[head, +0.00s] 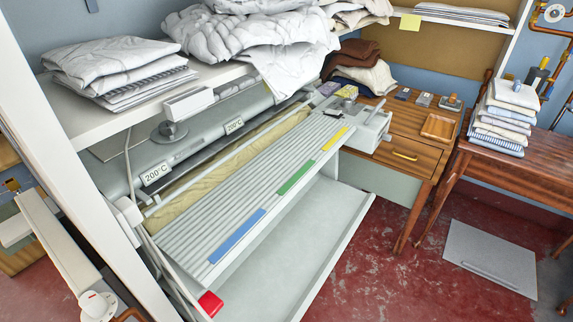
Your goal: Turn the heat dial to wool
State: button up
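The rotary ironer fills the middle of the head view, with a padded cream roller (205,160) behind a slatted grey feed board (240,185). Blue, green and yellow strips mark the board's front edge. Two labels on the machine read 200°C, one at the left (157,173) and one further right (234,126). A grey round knob-like part (170,131) sits under the shelf. A pale control box (367,125) with small fittings on top stands at the right end. I cannot tell which part is the heat dial, and no wool marking is readable.
A white shelf (110,118) with piled linen overhangs the ironer. A red block (210,303) sits at its lower left corner. A wooden desk (400,150) and a table with folded cloths (503,120) stand right. Red floor is clear in front, except a grey mat (490,258).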

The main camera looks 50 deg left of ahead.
aim_at(346, 103)
jog(key=i, duration=1.9)
jog(key=u, duration=0.6)
jog(key=i, duration=0.35)
jog(key=u, duration=0.05)
